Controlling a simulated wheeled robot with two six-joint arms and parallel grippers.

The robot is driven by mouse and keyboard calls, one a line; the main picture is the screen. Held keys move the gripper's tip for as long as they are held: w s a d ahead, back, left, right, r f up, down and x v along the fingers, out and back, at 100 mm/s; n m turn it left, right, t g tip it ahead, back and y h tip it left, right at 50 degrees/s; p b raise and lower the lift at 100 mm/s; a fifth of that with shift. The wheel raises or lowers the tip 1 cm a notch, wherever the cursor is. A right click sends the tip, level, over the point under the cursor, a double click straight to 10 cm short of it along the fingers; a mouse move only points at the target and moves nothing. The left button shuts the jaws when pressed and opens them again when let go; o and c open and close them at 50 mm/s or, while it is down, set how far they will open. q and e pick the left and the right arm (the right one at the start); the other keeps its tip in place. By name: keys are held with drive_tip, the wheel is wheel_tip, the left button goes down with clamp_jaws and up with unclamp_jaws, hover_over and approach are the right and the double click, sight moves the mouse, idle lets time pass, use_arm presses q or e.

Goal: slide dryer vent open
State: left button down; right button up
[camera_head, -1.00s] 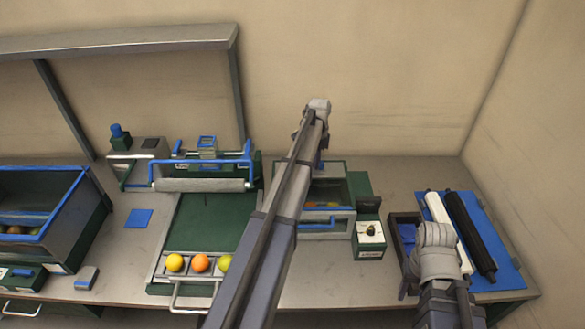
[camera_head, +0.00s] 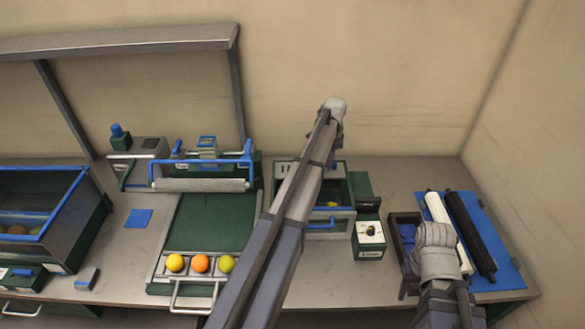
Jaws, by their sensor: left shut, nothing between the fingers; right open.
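A grey and green box with a dark open-looking top (camera_head: 341,190) stands right of the middle, partly behind my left arm. A light strip with dark slots (camera_head: 284,169) shows at its back left; I cannot tell for sure whether this is the dryer vent or how far it is slid. A yellow-green fruit (camera_head: 331,205) shows inside, and a blue bar is on the box front. My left arm crosses in front of the box, its upper end above the box's back edge; its gripper is hidden. My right arm is at the lower right, its fingers hidden.
A small green box with a dark knob (camera_head: 370,232) stands beside it. A green tray (camera_head: 210,222) has a yellow, an orange and a yellow-green fruit at its front. Behind is a roller unit (camera_head: 200,185). A blue mat (camera_head: 507,275) with two rollers lies right, a large bin (camera_head: 75,225) left.

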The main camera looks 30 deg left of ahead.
use_arm(q)
drive_tip(key=shift+w+d, duration=0.25)
drive_tip(key=shift+d, duration=0.15)
wheel_tip(320, 180, up, 7)
drive_tip(key=a+p, duration=0.1)
drive_tip(key=p, duration=0.6)
drive_tip(key=shift+s, duration=0.35)
